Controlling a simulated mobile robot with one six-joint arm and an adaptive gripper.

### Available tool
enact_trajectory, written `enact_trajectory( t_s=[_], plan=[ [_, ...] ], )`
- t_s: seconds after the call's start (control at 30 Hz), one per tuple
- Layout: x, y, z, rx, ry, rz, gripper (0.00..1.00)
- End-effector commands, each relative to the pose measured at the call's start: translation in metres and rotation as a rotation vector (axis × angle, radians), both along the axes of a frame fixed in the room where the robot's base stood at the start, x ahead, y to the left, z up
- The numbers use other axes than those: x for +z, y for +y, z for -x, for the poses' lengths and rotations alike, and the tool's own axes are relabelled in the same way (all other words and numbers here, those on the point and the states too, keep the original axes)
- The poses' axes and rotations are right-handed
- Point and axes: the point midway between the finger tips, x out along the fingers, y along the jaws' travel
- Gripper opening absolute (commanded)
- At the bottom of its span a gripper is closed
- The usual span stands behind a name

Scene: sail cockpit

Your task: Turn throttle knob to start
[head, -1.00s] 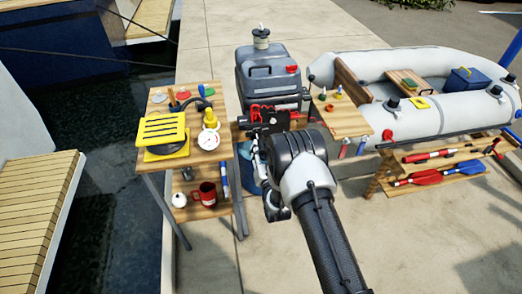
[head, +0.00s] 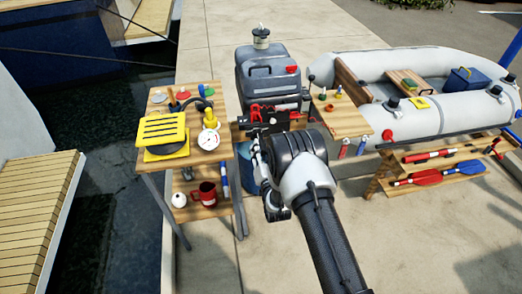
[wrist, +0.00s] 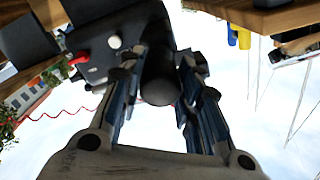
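The throttle knob (wrist: 160,78) is a dark round grip that sticks out from the black motor tiller head. In the wrist view it sits between the two fingers of my gripper (wrist: 163,85), with its round end towards the camera. The fingers lie close on both sides and look shut on it. In the head view my gripper (head: 262,150) is at the black and red motor part (head: 268,114), and my arm hides most of the grip.
A wooden stand (head: 158,102) with a yellow foot pump (head: 163,135) and gauge (head: 208,139) is on the left. A grey inflatable dinghy (head: 447,72) and oar rack (head: 385,187) are on the right.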

Motion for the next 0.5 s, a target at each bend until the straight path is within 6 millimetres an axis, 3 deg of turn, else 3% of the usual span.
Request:
enact_trajectory(
  t_s=[0.27,0.5],
  plan=[
    [0.0001,0.0001,-0.0001,0.0,0.0,0.001,0.51],
    [0.0004,0.0,-0.0002,-0.001,-0.001,0.001,0.51]
  ],
)
